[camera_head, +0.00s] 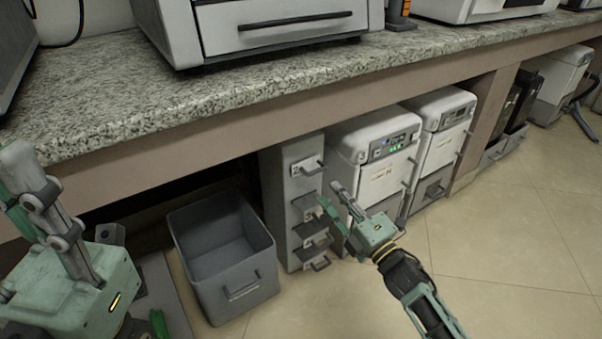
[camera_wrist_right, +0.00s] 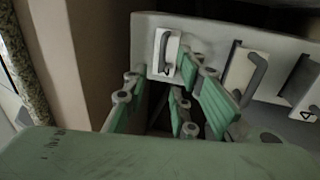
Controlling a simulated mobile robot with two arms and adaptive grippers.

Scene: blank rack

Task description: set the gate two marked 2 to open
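A narrow grey rack (camera_head: 280,210) stands under the counter with a column of small gates with handles. The top gate, gate two (camera_head: 308,167), has a pale label that appears to read 2 and a grey handle. In the right wrist view a white plate with a handle (camera_wrist_right: 165,53) shows just beyond my fingers; its number is not readable. My right gripper (camera_head: 333,196) is open and empty in front of the rack, its fingers apart and overlapping the lower gates in the head view. My left gripper (camera_head: 45,205) is at the left edge, away from the rack; its opening is unclear.
An open grey bin (camera_head: 240,275) stands on the floor left of the rack. White machines (camera_head: 375,150) with lit panels stand close on its right. The granite counter (camera_head: 110,95) overhangs the rack. The tiled floor (camera_head: 520,250) at right is clear.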

